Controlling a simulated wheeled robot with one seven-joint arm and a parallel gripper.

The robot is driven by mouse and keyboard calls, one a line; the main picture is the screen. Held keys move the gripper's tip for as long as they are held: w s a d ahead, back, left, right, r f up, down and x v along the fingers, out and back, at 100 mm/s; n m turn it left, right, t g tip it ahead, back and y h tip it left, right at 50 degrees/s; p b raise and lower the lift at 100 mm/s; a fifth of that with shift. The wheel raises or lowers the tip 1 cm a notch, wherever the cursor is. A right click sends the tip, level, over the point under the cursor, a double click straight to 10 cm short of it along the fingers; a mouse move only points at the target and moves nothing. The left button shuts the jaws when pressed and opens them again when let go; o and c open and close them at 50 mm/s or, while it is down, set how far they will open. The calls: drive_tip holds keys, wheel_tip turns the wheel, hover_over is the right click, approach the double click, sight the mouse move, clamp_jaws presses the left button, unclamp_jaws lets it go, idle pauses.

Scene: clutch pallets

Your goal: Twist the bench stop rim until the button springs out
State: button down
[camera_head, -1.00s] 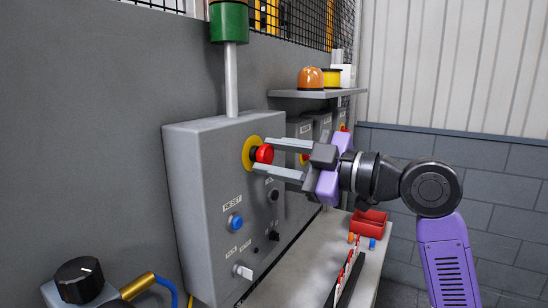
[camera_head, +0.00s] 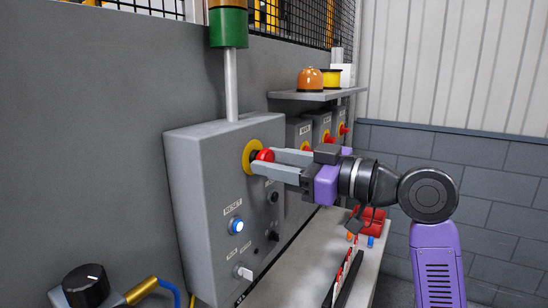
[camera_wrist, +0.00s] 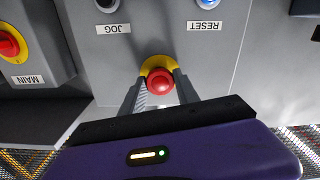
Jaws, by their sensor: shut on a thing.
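The bench stop is a red mushroom button (camera_head: 266,155) on a yellow round plate (camera_head: 248,157), on the front of a grey control box (camera_head: 205,190). It also shows upside down in the wrist view (camera_wrist: 160,82). My gripper (camera_head: 268,160) is shut on the red button's rim, one finger on each side, and points at the box face. In the wrist view the fingers flank the red head. The blue RESET button (camera_head: 237,227) below is lit bright. Whether the button is in or out I cannot tell.
A bench (camera_head: 310,262) below holds a red bin (camera_head: 370,219). A black knob (camera_head: 84,284) is at lower left.

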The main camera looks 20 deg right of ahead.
drive_tip(key=shift+m, duration=0.4)
drive_tip(key=c, duration=0.9)
unclamp_jaws()
drive_tip(key=b+v, duration=0.2)
drive_tip(key=v, duration=0.5)
drive_tip(key=shift+s+d, duration=0.2)
drive_tip(key=shift+s, duration=0.1)
